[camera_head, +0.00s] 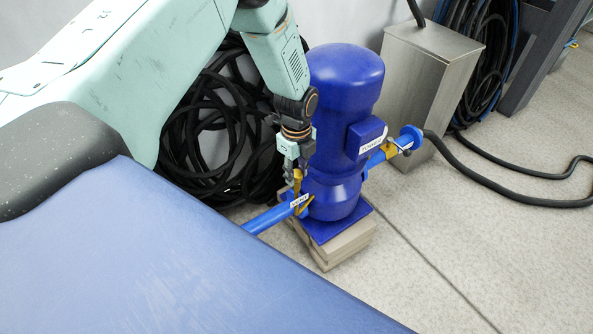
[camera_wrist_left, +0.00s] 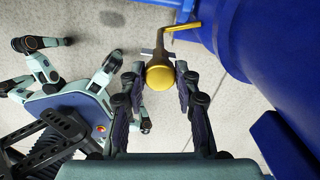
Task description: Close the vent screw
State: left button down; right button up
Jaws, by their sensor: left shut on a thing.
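The vent screw shows in the left wrist view as a rounded yellow knob (camera_wrist_left: 160,77) on a grey cross-piece, beside the blue pump (camera_wrist_left: 270,35). My left gripper (camera_wrist_left: 160,88) is shut on this knob, with one dark finger on each side of it. In the head view the left gripper (camera_head: 297,175) points down beside the blue pump (camera_head: 345,80), just above a white label (camera_head: 299,200) that seems to read "VENT". There the gripper mostly hides the screw. My right gripper is in neither view.
The pump stands on a stacked beige block (camera_head: 337,245). A blue pipe (camera_head: 266,219) runs to its left; a yellow-handled valve (camera_head: 391,149) sits right. Black hoses (camera_head: 215,135) hang behind. A metal box (camera_head: 425,90) stands back right. Floor at right is mostly clear.

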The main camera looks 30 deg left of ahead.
aim_at(296, 173)
pick_arm(q)
jog(key=shift+w+r, duration=0.1)
jog(key=c, duration=1)
grip_release()
notch_tip(296, 173, up, 12)
jog(key=shift+f, duration=0.1)
